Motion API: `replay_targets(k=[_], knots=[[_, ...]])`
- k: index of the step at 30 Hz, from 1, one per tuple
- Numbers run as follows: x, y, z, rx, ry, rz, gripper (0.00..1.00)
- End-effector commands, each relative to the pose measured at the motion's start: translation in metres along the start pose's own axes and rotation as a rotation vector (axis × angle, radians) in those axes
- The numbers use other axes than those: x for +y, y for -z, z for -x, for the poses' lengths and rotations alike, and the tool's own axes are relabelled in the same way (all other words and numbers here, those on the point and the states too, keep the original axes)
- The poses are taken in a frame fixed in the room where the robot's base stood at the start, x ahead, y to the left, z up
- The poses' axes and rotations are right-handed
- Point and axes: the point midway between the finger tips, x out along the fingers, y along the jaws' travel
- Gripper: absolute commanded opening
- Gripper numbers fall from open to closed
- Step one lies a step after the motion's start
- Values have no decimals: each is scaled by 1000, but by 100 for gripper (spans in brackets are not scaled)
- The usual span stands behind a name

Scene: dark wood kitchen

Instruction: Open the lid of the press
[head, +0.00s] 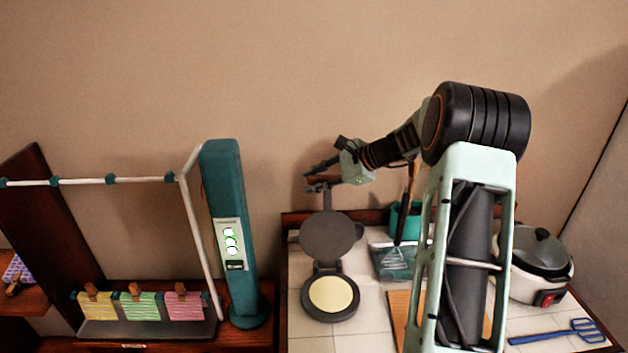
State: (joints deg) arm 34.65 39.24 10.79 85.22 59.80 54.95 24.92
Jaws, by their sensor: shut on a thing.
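The press stands on the white tiled counter in the head view. Its round dark lid (331,236) is swung up and stands open, tilted back above the base (318,314). A flat pale yellow disc (330,295) lies on the base. The fingertips are small and dark here, so the exact grip is hard to see.
A teal container (404,219) with utensils stands right of the press. A rice cooker (537,284) and a blue spatula (555,335) are at the right. A tall teal post (229,200) and a rack with coloured cloths (138,306) are at the left. My arm covers part of the counter.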

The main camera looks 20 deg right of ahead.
Motion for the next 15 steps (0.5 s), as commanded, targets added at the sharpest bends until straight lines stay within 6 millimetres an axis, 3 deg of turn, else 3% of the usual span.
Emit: replay_targets(k=[2,3,5,15], knots=[[0,1,1,2,1,0,0],[0,1,1,2,1,0,26],[0,1,1,2,1,0,33],[0,0,3,1,1,1,35]])
